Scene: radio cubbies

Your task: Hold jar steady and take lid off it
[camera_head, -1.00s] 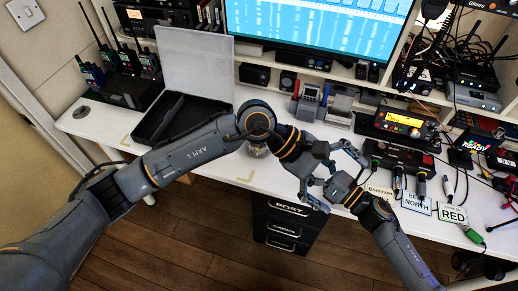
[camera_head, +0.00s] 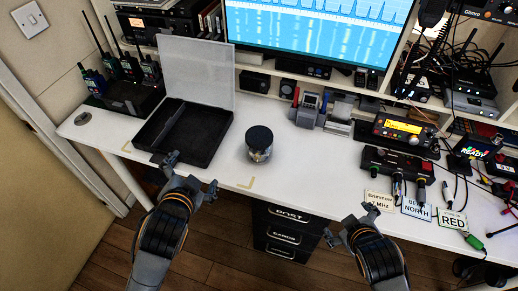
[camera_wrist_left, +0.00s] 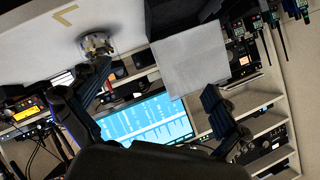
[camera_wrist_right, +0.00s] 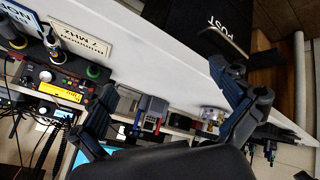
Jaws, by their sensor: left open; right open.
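The jar (camera_head: 260,154) stands upright on the white table near its front edge, with a dark round lid (camera_head: 259,136) on top. It also shows in the left wrist view (camera_wrist_left: 95,44) and, partly behind a finger, in the right wrist view (camera_wrist_right: 211,114). My left gripper (camera_head: 190,172) is open and empty, in front of the table edge, left of the jar. Neither gripper touches the jar.
An open black case (camera_head: 205,151) with a raised clear lid lies left of the jar. Radios and a control box (camera_head: 398,163) with cables and label cards stand at the right. A monitor (camera_head: 320,38) is at the back. The tabletop around the jar is clear.

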